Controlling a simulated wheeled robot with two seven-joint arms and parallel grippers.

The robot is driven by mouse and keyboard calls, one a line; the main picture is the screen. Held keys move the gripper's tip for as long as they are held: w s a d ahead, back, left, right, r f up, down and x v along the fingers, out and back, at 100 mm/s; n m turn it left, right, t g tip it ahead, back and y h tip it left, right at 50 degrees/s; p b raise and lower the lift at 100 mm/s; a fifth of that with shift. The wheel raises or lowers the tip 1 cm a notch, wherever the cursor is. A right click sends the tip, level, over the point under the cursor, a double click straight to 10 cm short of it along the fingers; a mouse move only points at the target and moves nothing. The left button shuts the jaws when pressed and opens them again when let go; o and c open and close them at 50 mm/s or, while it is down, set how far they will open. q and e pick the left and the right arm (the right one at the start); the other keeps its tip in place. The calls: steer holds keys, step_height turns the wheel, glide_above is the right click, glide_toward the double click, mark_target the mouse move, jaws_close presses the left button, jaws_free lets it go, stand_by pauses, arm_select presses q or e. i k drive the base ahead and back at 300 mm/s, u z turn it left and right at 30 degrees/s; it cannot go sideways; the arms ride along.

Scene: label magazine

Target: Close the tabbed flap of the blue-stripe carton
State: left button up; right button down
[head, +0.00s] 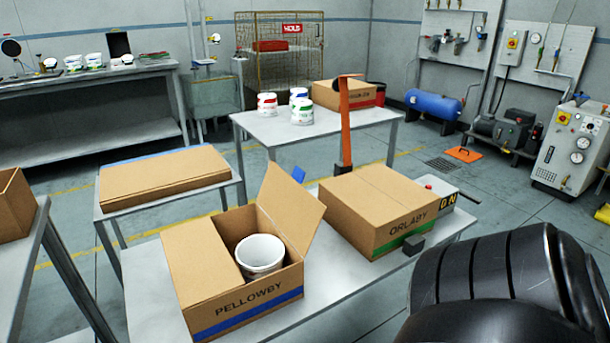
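The blue-stripe carton (245,312), marked PELLOWBY, stands on the near grey table. Its left flap (200,262) lies flat over the left part of the opening. Its right flap (290,208) stands raised, tilted up at the right side. A small blue piece (298,174) shows just behind the raised flap's upper edge; I cannot tell whether it is attached as a tab. A white tub (260,253) sits in the uncovered part of the carton. Neither gripper is in view; only a black part of my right arm shows at lower right.
A closed green-stripe carton (380,210), marked ORLABY, stands right of the blue-stripe carton, with a small black block (413,245) at its front corner. An orange post (345,130) rises behind it. Bare table (335,285) shows in front.

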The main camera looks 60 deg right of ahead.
mark_target(297, 214)
steer(key=z, duration=1.65)
steer(key=k, duration=0.5)
steer(key=z, duration=1.2)
steer(key=i, duration=1)
steer(key=u, duration=1.9)
